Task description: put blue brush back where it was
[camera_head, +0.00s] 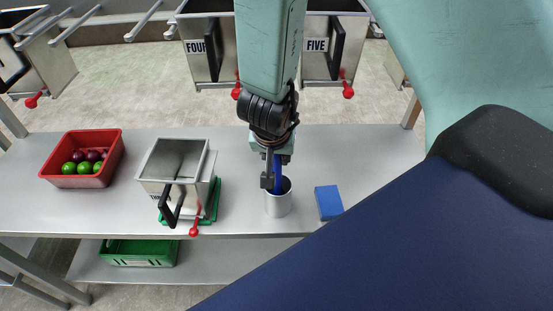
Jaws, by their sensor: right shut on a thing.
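The blue brush (278,178) is upright, with its lower end inside a grey metal cup (278,205) on the table. My right gripper (271,178) is directly above the cup and shut on the upper part of the brush. The gripper and arm hide the top of the brush, and the cup wall hides its lower end. My left gripper does not show.
A blue block (329,202) lies just right of the cup. A metal bin (170,180) with a black handle stands on a green base to the left. A red crate (60,148) of fruit is farther left. A green crate (138,262) sits on the lower shelf.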

